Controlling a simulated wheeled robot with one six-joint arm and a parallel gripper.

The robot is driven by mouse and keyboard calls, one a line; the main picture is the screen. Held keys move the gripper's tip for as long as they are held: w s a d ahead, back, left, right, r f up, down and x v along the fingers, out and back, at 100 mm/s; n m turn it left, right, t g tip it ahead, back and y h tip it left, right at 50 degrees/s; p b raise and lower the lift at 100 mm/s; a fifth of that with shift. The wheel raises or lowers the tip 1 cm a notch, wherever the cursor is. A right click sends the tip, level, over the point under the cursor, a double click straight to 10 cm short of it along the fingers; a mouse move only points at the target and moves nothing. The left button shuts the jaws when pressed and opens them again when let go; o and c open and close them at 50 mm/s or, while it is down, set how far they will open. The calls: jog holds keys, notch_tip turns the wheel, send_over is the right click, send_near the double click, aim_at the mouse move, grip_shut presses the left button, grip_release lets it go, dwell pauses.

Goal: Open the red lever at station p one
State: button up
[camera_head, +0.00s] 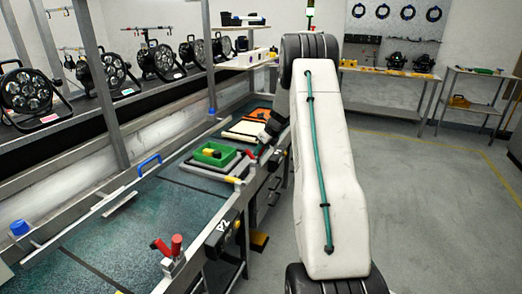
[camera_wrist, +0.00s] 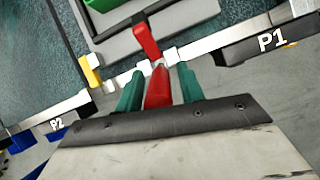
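A red lever (camera_wrist: 158,88) stands on the bench rail in the wrist view, left of the black plate marked P1 (camera_wrist: 271,42). A second red handle part (camera_wrist: 147,40) slants away beyond it, toward the bench. My gripper (camera_wrist: 159,78) has its two green fingers on either side of the near red lever. The fingers look spread, with the lever between them; firm contact is not clear. In the head view my arm hides most of the gripper, and a small red part (camera_head: 251,155) shows on the rail beside it.
A yellow lever (camera_wrist: 91,70) stands on the rail to the left, toward the P2 plate (camera_wrist: 57,125). A green tray (camera_head: 214,153) lies on the bench nearby. Another pair of red levers (camera_head: 176,246) stands on the nearer rail. Floor to the right is clear.

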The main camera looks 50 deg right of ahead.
jog(key=a+v, duration=0.1)
jog(key=v, duration=0.6)
jog(key=shift+s+d+r, duration=0.15)
jog(key=shift+d+r, duration=0.2)
jog(key=shift+d, duration=0.15)
dwell(0.3)
jog(key=s+a+r+n+g, duration=0.1)
jog(key=s+a+r+n, duration=0.3)
jog(key=a, duration=0.6)
jog(key=s+a+r+n, duration=0.1)
jog(key=a+r+n, duration=0.55)
jog(key=a, duration=0.35)
jog(key=s+a+r+n+g, duration=0.1)
jog(key=s+a+r+n, duration=0.2)
jog(key=a+r+n, duration=0.5)
jog(key=s+a+n+g, duration=0.1)
jog(key=s+a+n, duration=0.6)
jog(key=s+a, duration=0.75)
jog(key=s+a+f+n, duration=0.1)
jog(key=s+a+n, duration=0.1)
jog(key=s+n, duration=0.2)
jog(key=s+a+f+n+g+h, duration=0.1)
jog(key=s+a+f+n, duration=0.1)
jog(key=s+n, duration=0.3)
jog(key=s, duration=0.4)
jog(key=shift+a, duration=0.35)
